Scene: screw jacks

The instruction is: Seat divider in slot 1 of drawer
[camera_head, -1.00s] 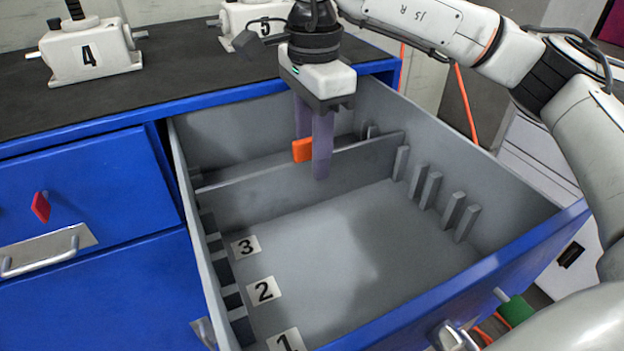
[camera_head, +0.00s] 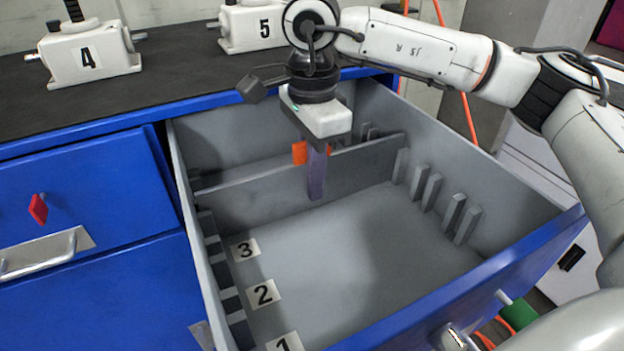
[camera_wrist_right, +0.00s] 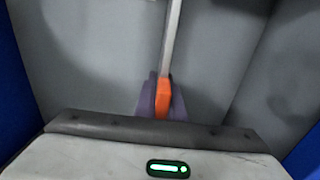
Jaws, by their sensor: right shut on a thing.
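The divider (camera_head: 268,196) is a grey upright panel spanning the open drawer (camera_head: 345,265) from wall to wall, behind label 3 (camera_head: 246,249). Its orange tab (camera_head: 299,152) is at its top edge. My right gripper (camera_head: 316,172) comes down from above with its purple fingers shut on the tab. The wrist view shows the tab (camera_wrist_right: 162,98) between the fingers and the divider's thin top edge (camera_wrist_right: 171,40) running away from it. Label 1 (camera_head: 285,343) marks the slot nearest the drawer front, with label 2 (camera_head: 263,292) behind it. My left gripper is not in view.
Paired ribs (camera_head: 431,191) line the drawer's right wall, and dark slots (camera_head: 226,270) line its left wall. The floor in front of the divider is clear.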

